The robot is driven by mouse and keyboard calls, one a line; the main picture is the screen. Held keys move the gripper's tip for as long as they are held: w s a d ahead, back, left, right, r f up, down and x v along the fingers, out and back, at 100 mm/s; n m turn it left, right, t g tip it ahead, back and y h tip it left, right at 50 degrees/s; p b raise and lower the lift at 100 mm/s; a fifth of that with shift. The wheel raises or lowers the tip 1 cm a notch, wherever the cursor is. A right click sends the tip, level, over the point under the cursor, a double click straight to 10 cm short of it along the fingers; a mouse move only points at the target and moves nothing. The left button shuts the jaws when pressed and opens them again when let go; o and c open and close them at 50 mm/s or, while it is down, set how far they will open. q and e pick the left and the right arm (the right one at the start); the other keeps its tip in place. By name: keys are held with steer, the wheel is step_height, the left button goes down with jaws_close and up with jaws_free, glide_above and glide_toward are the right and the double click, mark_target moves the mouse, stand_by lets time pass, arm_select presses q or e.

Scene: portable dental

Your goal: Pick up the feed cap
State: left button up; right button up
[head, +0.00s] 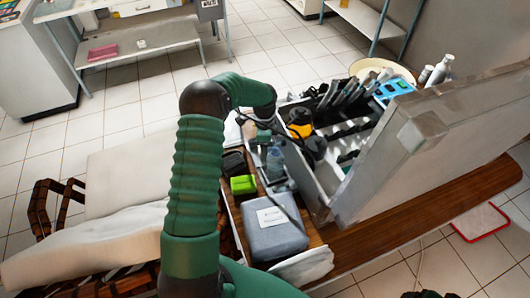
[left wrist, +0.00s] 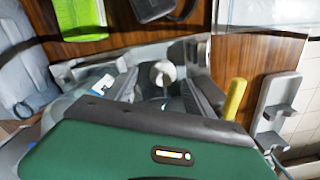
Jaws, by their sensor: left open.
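A small pale round cap-like piece (left wrist: 163,73) shows in the left wrist view, at the middle, above my green wrist housing. It looks like the feed cap, but I cannot tell for sure. My left gripper (left wrist: 150,80) is open, with its grey fingers spread to either side of this piece; I see no contact. In the head view my green left arm rises from the bottom and bends over the wooden cart, and the left hand (head: 268,135) hangs down over a clear bottle-like container (head: 276,166). The cap cannot be made out there. My right gripper is not clearly in view.
A lime-green box (head: 243,185), a dark box (head: 234,162) and a grey-blue case (head: 273,232) sit close by on the cart. A rack of dark-handled tools (head: 345,95) and a tall grey panel (head: 420,140) stand to the right. Yellow handle (left wrist: 235,98) shows beside the hand.

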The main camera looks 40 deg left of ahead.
arm_select(q)
steer(key=shift+a+f, duration=0.35)
steer(key=shift+f, duration=0.4)
steer(key=shift+a+f, duration=0.3)
steer(key=shift+a, duration=0.1)
steer(key=shift+d+r, duration=0.35)
steer(key=shift+d, duration=0.3)
steer(key=c, duration=1.3)
steer(key=shift+a+f, duration=0.1)
steer(key=shift+a, duration=0.25)
jaws_close()
step_height(320, 180, up, 10)
steer(key=shift+d+p, duration=0.1)
steer(key=shift+p, duration=0.3)
